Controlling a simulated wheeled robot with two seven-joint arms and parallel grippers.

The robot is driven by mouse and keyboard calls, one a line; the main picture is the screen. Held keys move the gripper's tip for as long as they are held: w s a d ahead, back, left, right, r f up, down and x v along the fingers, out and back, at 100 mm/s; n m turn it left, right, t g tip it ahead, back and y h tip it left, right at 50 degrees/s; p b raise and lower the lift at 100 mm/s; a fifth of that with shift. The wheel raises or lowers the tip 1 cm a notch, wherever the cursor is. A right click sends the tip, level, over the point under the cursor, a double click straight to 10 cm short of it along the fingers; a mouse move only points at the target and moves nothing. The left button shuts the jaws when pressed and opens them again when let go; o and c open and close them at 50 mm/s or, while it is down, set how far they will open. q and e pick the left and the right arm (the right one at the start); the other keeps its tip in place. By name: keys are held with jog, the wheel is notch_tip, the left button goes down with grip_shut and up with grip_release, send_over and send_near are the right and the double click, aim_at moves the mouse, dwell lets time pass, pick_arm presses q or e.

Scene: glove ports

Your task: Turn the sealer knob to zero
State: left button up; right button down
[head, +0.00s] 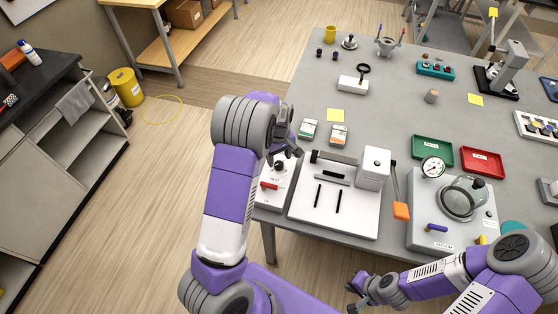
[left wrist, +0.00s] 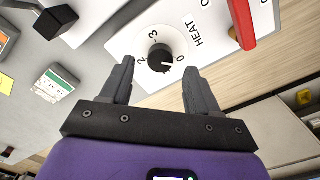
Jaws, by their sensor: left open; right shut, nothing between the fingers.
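The sealer knob (left wrist: 160,57) is a black round dial with a white pointer line on a white panel marked HEAT, seen in the left wrist view. Numbers 0, 2 and 3 show around it, and the pointer is toward the 0. My left gripper (left wrist: 160,85) is open, with its fingers on either side of the knob in that picture; I cannot tell if they touch it. In the head view my left gripper (head: 285,150) is above the sealer's control panel (head: 270,194) and hides part of it. My right gripper (head: 358,291) is shut and empty, off the table's front edge.
The white sealer body (head: 335,205) stands right of the panel. A vacuum unit (head: 430,220) with a gauge and an orange-handled tool (head: 401,208) are further right. Two small boxes (head: 339,135) lie behind the sealer.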

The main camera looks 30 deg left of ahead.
aim_at(279, 164)
pick_arm(q)
notch_tip(279, 164, up, 4)
jog(key=shift+r, duration=0.25)
dwell(0.5)
